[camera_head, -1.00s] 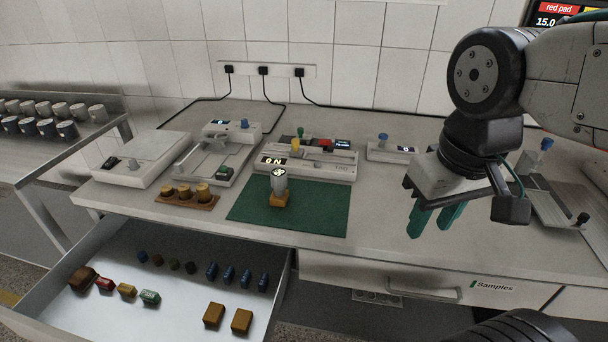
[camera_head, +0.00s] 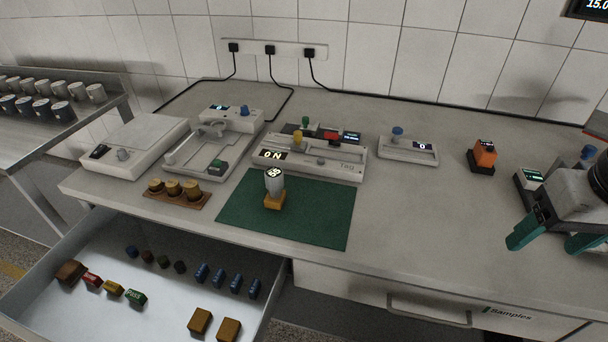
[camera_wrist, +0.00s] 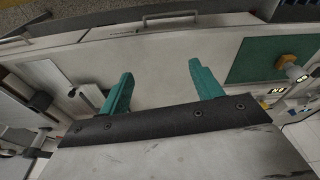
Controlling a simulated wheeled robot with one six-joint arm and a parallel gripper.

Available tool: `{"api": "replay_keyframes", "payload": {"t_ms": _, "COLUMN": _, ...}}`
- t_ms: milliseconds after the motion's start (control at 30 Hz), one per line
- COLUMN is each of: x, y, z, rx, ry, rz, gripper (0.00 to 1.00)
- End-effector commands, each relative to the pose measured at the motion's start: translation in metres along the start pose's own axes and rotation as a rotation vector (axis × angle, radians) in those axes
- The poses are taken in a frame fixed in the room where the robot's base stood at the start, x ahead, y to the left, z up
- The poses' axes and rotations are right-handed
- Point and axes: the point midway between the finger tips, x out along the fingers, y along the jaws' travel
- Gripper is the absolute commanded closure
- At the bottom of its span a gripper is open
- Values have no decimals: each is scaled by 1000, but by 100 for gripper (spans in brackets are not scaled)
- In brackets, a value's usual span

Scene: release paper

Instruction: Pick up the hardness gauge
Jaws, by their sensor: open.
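An orange device with a dark display on top and a dark base (camera_head: 483,156) stands on the bench, right of centre; it looks like the hardness gauge, but I see no label. My gripper (camera_head: 555,238) is open at the right edge of the head view, in front of and to the right of this device and apart from it. In the wrist view my gripper's two green fingers (camera_wrist: 160,78) are spread with nothing between them. I cannot make out the orange device in the wrist view.
A grey cylinder (camera_head: 274,180) stands on a yellow block on the green mat (camera_head: 325,222). A box with a blue knob (camera_head: 410,150) sits left of the orange device. A small display unit (camera_head: 530,179) stands near my arm. The open drawer (camera_head: 150,235) holds several blocks.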

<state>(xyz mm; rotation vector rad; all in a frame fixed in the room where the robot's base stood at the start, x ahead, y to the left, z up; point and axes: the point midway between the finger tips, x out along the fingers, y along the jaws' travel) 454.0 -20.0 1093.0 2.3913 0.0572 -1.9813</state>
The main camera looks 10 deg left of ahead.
Motion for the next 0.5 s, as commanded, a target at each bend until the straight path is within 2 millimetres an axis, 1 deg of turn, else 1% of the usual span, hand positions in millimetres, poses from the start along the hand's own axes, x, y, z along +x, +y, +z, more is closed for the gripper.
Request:
{"api": "replay_keyframes", "payload": {"t_ms": 33, "x": 10, "y": -9, "z": -19, "rx": -37, "ry": 28, "rz": -7, "gripper": 35}}
{"api": "replay_keyframes", "payload": {"t_ms": 67, "x": 16, "y": -16, "z": -32, "rx": -60, "ry": 58, "rz": -13, "gripper": 35}}
{"api": "replay_keyframes", "payload": {"t_ms": 100, "x": 26, "y": -27, "z": -52, "rx": -94, "ry": 100, "rz": -22, "gripper": 35}}
{"api": "replay_keyframes", "payload": {"t_ms": 167, "x": 42, "y": -48, "z": -82, "rx": -149, "ry": 172, "rz": -40, "gripper": 35}}
{"api": "replay_keyframes", "payload": {"t_ms": 200, "x": 52, "y": -64, "z": -101, "rx": -185, "ry": 222, "rz": -55, "gripper": 35}}
{"api": "replay_keyframes", "payload": {"t_ms": 267, "x": 68, "y": -92, "z": -127, "rx": -239, "ry": 299, "rz": -82, "gripper": 35}}
{"api": "replay_keyframes", "payload": {"t_ms": 300, "x": 78, "y": -111, "z": -142, "rx": -273, "ry": 350, "rz": -101, "gripper": 35}}
{"api": "replay_keyframes", "payload": {"t_ms": 367, "x": 94, "y": -143, "z": -161, "rx": -324, "ry": 424, "rz": -135, "gripper": 35}}
{"api": "replay_keyframes", "payload": {"t_ms": 400, "x": 104, "y": -165, "z": -171, "rx": -357, "ry": 475, "rz": -160, "gripper": 35}}
{"api": "replay_keyframes", "payload": {"t_ms": 467, "x": 118, "y": -200, "z": -183, "rx": -405, "ry": 549, "rz": -201, "gripper": 35}}
{"api": "replay_keyframes", "payload": {"t_ms": 500, "x": 128, "y": -224, "z": -188, "rx": -435, "ry": 596, "rz": -231, "gripper": 35}}
